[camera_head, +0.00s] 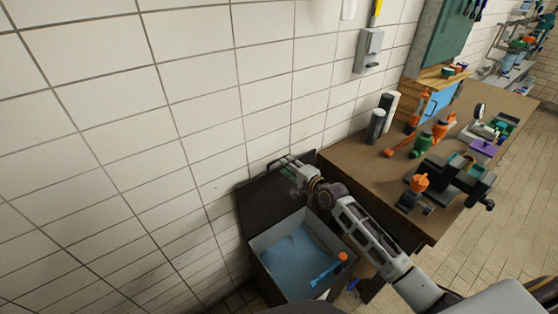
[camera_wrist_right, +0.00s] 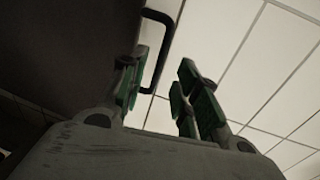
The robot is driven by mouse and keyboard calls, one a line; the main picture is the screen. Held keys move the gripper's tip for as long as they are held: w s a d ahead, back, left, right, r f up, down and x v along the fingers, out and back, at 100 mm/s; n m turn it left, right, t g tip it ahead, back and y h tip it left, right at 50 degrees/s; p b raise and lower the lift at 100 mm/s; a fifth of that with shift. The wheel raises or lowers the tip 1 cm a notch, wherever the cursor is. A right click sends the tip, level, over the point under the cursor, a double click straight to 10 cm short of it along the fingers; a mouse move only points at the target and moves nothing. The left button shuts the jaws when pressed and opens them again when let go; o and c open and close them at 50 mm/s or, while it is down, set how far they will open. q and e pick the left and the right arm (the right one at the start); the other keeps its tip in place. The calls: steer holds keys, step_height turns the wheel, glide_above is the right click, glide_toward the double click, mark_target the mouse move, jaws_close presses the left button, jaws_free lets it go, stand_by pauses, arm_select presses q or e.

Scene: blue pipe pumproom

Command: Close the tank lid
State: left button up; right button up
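The tank (camera_head: 292,228) is a grey open box on the floor by the wall, with blue showing inside. Its dark lid (camera_head: 262,208) stands open, tilted up toward the tiled wall behind the tank. My right gripper (camera_head: 287,166) is at the lid's upper edge, beside the lid handle. In the right wrist view the lid (camera_wrist_right: 70,45) fills the upper left. The black bar handle (camera_wrist_right: 164,55) sticks out from it, its lower end near the gap between the open fingers (camera_wrist_right: 160,98). I cannot tell whether they touch it. My left gripper is not in view.
A brown workbench (camera_head: 350,160) stands right of the tank, holding orange and green fittings, a dark vise-like device (camera_head: 455,180) and cylinders (camera_head: 376,125). A blue tool with an orange end (camera_head: 328,269) shows at the tank opening. The tiled wall (camera_head: 120,150) is close behind the lid.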

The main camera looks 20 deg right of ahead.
steer(key=shift+x, duration=3.2)
steer(key=shift+c, duration=0.4)
jaws_close()
